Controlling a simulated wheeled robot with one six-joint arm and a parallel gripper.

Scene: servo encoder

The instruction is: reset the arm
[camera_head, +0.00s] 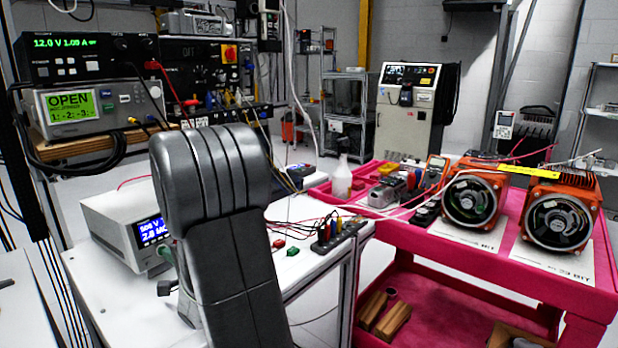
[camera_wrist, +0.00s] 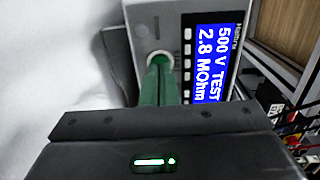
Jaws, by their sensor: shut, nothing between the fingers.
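My arm (camera_head: 215,200) stands upright in the front of the head view. In the wrist view the dark body of my gripper (camera_wrist: 160,135) fills the lower part, with a lit green bar on it.
The white bench (camera_head: 120,310) carries the tester and a terminal strip (camera_head: 338,236) with leads. A pink cart (camera_head: 480,260) at the right holds two orange motors (camera_head: 475,200) (camera_head: 560,215). Stacked power instruments (camera_head: 95,105) stand at the left. Floor shows behind the cart.

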